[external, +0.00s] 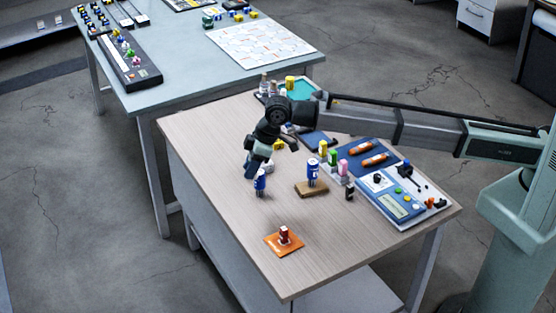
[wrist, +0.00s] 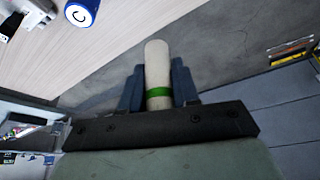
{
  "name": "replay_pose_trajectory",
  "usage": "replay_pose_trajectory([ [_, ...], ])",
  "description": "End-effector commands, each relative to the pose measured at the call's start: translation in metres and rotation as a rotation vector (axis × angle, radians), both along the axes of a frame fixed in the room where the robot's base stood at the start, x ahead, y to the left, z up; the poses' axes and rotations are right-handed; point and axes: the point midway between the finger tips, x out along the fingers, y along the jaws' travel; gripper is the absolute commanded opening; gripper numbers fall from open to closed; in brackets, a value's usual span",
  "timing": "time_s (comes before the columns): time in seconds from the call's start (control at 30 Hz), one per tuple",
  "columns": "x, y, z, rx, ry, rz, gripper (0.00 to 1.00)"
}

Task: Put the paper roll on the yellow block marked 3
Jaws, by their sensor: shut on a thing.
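In the wrist view a pale cylinder with a green band, which looks like the paper roll (wrist: 157,65), stands between the two fingers of my gripper (wrist: 157,88). My gripper is shut on it. A yellow object (external: 279,144) shows just behind my gripper, partly hidden. Other yellow pieces (external: 323,147) stand to the right and at the back. No mark 3 can be read on any of them.
Another blue cylinder (external: 312,173) stands on a brown block (external: 311,189). A red piece sits on an orange plate (external: 275,248) at the front. Green and pink pieces (external: 342,166) and a blue panel (external: 395,206) crowd the right. The front left tabletop (external: 220,200) is clear.

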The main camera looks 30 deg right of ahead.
Motion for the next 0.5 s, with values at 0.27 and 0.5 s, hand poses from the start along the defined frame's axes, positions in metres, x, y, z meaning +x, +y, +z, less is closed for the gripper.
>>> replay_pose_trajectory([
  [0.27,0.025,-0.015,0.021,-0.001,0.0,-0.02,0.01],
  [0.5,0.081,-0.051,0.021,-0.001,0.0,-0.064,0.01],
])
